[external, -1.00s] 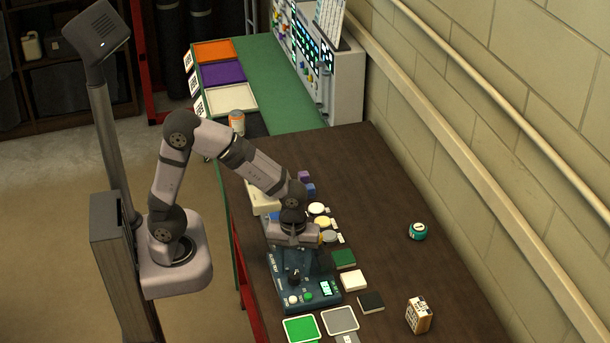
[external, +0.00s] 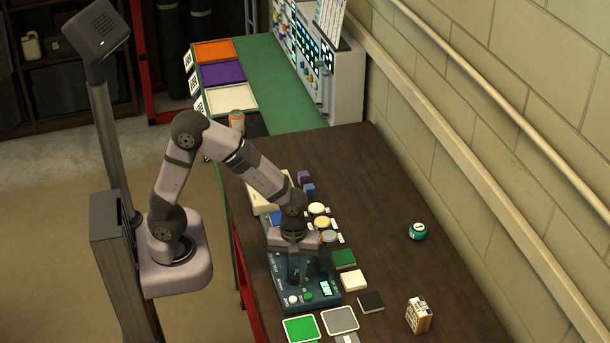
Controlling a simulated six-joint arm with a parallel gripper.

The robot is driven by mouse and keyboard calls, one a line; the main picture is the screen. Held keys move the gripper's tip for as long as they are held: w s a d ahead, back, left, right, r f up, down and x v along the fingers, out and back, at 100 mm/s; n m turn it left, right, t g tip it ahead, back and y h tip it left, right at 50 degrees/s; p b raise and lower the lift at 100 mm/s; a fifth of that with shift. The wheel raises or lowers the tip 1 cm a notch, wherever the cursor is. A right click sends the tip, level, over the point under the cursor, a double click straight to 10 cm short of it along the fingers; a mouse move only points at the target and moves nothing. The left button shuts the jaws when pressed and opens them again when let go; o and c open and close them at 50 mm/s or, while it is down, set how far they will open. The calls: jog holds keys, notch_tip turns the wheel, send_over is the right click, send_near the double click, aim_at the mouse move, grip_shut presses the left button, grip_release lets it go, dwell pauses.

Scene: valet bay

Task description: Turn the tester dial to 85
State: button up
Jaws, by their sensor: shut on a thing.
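The display's number is too small to read. My gripper (external: 296,275) points down over the tester, shut on the dark tester dial. The fingers mostly hide the dial, so its pointer and setting cannot be read.
Dark green, white and black blocks (external: 352,280) lie right of the tester. A green tray (external: 301,329) and a grey tray (external: 340,320) lie in front. A small box (external: 418,315) and teal round object (external: 417,231) stand farther right, with free table around them.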

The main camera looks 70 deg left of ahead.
jog(key=m+p, duration=0.1)
jog(key=m, duration=0.4)
jog(key=shift+r+m+p, duration=0.15)
jog(key=shift+m+p, duration=0.2)
jog(key=shift+m, duration=0.05)
jog(key=m+p, duration=0.1)
jog(key=m, duration=0.5)
jog(key=m+p, duration=0.1)
jog(key=m, duration=0.4)
jog(key=shift+m+p, duration=0.3)
jog(key=shift+m, duration=0.1)
jog(key=m+p, duration=0.1)
jog(key=m, duration=0.5)
jog(key=shift+w, duration=0.1)
jog(key=o, duration=1)
jog(key=shift+o, duration=0.2)
